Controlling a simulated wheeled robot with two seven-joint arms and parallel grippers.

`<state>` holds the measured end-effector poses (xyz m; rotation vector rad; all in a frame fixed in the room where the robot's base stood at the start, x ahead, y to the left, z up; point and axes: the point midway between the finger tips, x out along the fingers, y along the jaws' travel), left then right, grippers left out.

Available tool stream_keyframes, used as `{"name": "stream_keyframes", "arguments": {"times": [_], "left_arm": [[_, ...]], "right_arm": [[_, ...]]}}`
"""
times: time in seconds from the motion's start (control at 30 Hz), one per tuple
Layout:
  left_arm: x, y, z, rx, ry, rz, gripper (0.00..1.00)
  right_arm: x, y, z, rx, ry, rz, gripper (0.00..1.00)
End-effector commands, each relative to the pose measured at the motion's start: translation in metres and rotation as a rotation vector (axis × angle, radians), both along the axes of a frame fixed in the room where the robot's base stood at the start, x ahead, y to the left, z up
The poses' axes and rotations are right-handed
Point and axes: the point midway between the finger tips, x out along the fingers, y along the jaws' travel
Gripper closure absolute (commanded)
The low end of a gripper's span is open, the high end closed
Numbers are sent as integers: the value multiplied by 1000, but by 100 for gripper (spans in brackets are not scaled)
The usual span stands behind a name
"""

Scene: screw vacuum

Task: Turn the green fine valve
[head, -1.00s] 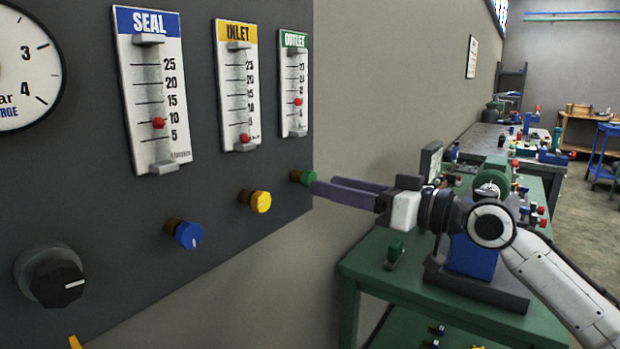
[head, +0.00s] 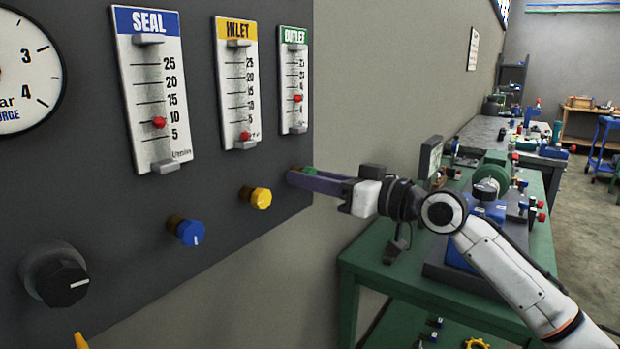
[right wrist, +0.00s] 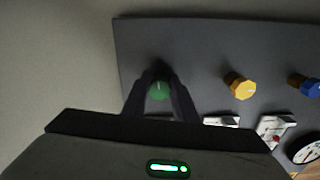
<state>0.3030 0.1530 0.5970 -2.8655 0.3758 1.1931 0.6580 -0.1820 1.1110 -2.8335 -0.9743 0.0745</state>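The green fine valve (head: 308,169) is a small round knob on the dark panel under the OUTLET gauge (head: 293,85). My right gripper (right wrist: 160,84) has one finger on each side of this green knob (right wrist: 160,91) in the right wrist view. The fingers sit very close to the knob's sides; I cannot tell whether they press on it. In the head view the near finger of my right gripper (head: 302,178) hides most of the knob.
A yellow knob (head: 261,198) and a blue knob (head: 188,232) stick out of the same panel (head: 130,270) to the left. A black knob (head: 57,277) is at lower left. A green table (head: 400,270) with equipment stands right of the panel, below my right arm.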

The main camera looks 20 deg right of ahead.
Motion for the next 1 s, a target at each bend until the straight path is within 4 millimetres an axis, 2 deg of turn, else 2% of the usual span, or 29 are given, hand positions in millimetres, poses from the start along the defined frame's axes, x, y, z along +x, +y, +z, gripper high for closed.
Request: {"name": "stream_keyframes", "arguments": {"times": [0.23,0.47,1.0], "left_arm": [[0,0,5,1,1,1,69],[0,2,19,-2,-3,5,69],[-9,19,48,11,18,31,69]], "right_arm": [[0,0,1,21,17,0,97],[-1,1,3,111,88,1,97],[-2,2,5,500,392,0,97]]}}
